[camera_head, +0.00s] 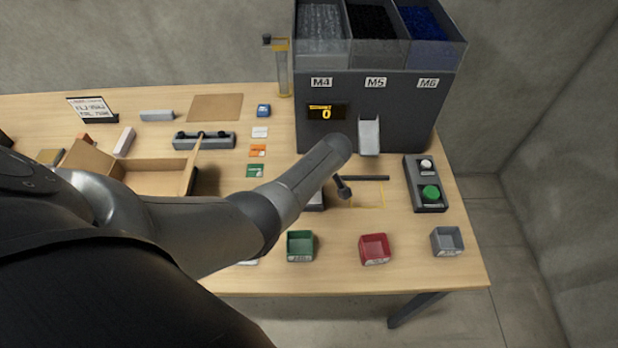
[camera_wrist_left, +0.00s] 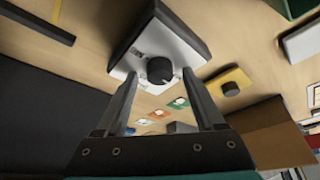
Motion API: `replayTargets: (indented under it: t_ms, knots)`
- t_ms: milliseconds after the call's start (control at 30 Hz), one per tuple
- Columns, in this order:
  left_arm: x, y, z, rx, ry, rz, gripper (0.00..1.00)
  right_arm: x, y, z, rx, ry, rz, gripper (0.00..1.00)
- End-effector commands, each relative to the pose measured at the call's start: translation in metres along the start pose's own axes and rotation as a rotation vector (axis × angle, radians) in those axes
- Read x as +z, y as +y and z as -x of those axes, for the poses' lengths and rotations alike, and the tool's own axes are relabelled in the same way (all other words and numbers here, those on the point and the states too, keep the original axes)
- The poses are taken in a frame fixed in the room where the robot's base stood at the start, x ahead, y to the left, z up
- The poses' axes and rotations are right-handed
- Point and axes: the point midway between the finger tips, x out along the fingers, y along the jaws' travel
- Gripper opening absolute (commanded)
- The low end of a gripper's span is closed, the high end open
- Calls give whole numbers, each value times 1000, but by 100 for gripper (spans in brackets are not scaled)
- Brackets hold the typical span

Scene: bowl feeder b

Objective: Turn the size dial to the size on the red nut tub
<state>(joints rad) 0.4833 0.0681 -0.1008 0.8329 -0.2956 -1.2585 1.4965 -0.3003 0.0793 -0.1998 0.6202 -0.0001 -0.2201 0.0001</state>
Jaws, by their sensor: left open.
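The red nut tub (camera_head: 374,249) stands near the table's front edge, with a pale label too small to read. In the left wrist view a round black knob (camera_wrist_left: 160,70), which looks like the size dial, sits on a white plate of a dark box (camera_wrist_left: 188,22). Its setting cannot be read. My left gripper (camera_wrist_left: 160,75) is open, its two fingers on either side of the knob; I cannot tell whether they touch it. In the head view my left arm hides the gripper and most of the dial box. My right gripper is not in view.
The dark feeder (camera_head: 380,105) stands behind, with M4, M5 and M6 bins and a display reading 0. A green tub (camera_head: 300,245) and a grey tub (camera_head: 447,240) flank the red one. A green-button box (camera_head: 427,185) is right. A yellow plate (camera_wrist_left: 236,78) bears another black knob.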

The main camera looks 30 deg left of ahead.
Motion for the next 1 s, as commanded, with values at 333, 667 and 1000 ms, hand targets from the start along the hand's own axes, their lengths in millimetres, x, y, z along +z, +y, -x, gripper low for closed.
replayTargets:
  t_ms: [333,667,1000]
  knots:
    - [0,1,44,3,-1,0,70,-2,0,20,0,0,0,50]
    - [0,0,104,3,-1,1,70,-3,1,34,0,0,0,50]
    - [0,0,147,0,-1,0,70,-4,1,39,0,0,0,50]
